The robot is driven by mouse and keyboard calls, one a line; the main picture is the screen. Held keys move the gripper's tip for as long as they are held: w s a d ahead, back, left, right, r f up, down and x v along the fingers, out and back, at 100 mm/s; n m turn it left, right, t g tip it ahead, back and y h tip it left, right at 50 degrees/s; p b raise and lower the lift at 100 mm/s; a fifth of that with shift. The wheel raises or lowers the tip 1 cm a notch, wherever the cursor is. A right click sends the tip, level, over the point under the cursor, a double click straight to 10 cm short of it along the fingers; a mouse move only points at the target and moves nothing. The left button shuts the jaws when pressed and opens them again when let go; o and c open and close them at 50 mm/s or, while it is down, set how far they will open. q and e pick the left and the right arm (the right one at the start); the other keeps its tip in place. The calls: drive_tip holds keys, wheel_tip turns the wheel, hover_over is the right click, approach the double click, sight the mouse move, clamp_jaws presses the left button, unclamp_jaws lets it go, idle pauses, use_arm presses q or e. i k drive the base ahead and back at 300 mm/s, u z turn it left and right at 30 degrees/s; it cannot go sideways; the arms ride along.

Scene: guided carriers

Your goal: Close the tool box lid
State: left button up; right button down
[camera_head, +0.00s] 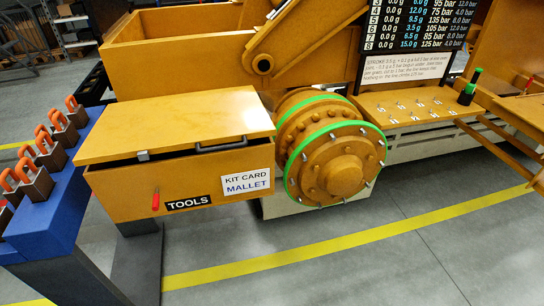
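The tool box (130,195) is a yellow-orange box with a "TOOLS" label, a "KIT CARD MALLET" sign and a small red catch on its front. Its flat lid (175,118) lies over the top, with a dark handle (220,146) at the front edge. A thin dark gap shows between the lid's front edge and the box wall, so the lid looks slightly raised at the front. The inside of the box is hidden. Neither of my grippers is in view, and nothing is seen touching the lid.
A blue rack (60,205) with several orange-handled blocks stands close on the left. A round hub with green rings (335,160) is right beside the box. A yellow ledge (410,105) with small fittings is farther right. Grey floor with a yellow line (350,240) lies open in front.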

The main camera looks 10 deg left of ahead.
sight(141, 128)
drive_tip(key=u, duration=0.6)
drive_tip(key=i, duration=0.45)
drive_tip(key=u, duration=0.5)
